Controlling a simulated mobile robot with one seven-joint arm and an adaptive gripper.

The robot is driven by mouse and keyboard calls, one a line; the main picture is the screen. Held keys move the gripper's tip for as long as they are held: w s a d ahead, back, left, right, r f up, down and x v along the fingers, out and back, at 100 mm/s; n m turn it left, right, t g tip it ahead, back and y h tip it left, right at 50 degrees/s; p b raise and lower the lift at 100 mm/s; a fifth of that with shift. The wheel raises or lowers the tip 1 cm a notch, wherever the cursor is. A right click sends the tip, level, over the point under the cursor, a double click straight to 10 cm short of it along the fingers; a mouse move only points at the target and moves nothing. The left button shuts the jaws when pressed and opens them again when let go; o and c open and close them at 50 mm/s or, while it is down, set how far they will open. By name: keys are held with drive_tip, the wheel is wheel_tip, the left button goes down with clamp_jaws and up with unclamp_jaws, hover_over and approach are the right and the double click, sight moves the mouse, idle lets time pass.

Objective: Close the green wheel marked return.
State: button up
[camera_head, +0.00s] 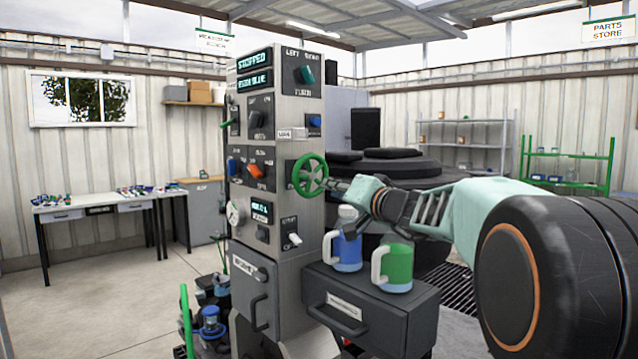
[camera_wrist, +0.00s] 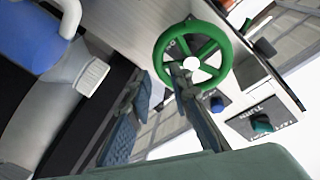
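The green wheel (camera_head: 311,174) is mounted on the right side of the grey control column. It also shows in the wrist view (camera_wrist: 207,48), with spokes and a pale centre. I cannot read a return label on it. My gripper (camera_head: 338,186) is at the wheel's right side in the head view. In the wrist view my gripper (camera_wrist: 160,76) has its two fingers apart with a clear gap between them. One finger overlaps the wheel's lower rim and spokes; the other is left of the rim. I cannot tell whether the finger touches the wheel.
A blue mug (camera_head: 347,251) and a green mug (camera_head: 397,268) stand on a dark drawer box (camera_head: 375,312) below my arm. The column (camera_head: 284,110) carries several knobs, switches and displays around the wheel. A workbench (camera_head: 95,207) stands at the far left.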

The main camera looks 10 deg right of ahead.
sight(305, 175)
drive_tip(key=shift+p+x, duration=0.45)
drive_tip(key=shift+x, duration=1.45)
clamp_jaws()
